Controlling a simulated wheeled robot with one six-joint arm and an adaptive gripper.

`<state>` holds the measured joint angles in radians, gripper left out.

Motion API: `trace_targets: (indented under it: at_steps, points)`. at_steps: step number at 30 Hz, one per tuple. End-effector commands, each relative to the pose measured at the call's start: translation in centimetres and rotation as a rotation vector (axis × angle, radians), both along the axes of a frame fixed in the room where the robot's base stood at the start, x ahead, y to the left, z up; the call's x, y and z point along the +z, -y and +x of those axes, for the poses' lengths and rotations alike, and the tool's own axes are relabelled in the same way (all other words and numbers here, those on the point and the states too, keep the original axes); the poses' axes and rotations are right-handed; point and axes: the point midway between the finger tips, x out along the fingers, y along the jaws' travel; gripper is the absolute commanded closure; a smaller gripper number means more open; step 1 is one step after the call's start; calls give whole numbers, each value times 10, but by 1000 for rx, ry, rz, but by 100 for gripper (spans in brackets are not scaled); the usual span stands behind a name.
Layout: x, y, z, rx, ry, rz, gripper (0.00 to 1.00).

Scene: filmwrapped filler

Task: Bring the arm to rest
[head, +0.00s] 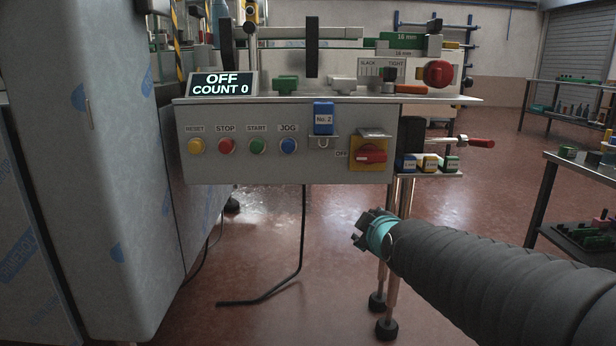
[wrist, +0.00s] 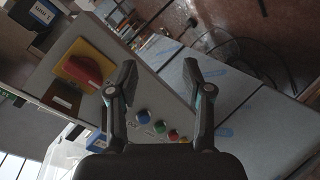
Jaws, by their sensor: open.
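My gripper (head: 362,232) shows in the head view in front of the lower right of the control panel (head: 225,170), at the end of my dark sleeved arm. In the wrist view my gripper (wrist: 161,85) has its two fingers spread apart with nothing between them. The panel's red rotary switch (head: 370,156) on a yellow plate sits above my gripper in the head view, labelled OFF. The same red switch (wrist: 84,68) shows left of the fingers in the wrist view. My gripper appears apart from the panel.
The panel carries yellow, red, green and blue buttons (head: 288,146). A display (head: 222,84) reads OFF, COUNT 0. Small labelled blocks (head: 430,163) sit on a ledge at the panel's right. A shelf (head: 590,165) stands far right. Open red floor (head: 490,200) lies between.

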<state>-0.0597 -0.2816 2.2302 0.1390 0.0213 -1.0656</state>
Motion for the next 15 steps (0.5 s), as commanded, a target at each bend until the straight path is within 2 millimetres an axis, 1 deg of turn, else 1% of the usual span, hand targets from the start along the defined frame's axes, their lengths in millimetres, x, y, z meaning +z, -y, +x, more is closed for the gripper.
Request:
trace_targets:
  at_steps: [3, 5, 7, 10, 14, 15]
  points:
    - [-29, -1, -32, -85, -179, 188, 50]
    - [-41, 0, -53, -146, -272, 280, 50]
    - [-53, 1, -79, -230, -376, 377, 50]
    - [-64, 5, -120, -362, -506, 493, 50]
    - [-67, 13, -176, -542, -640, 604, 50]
    - [-66, 16, -194, -596, -673, 627, 50]
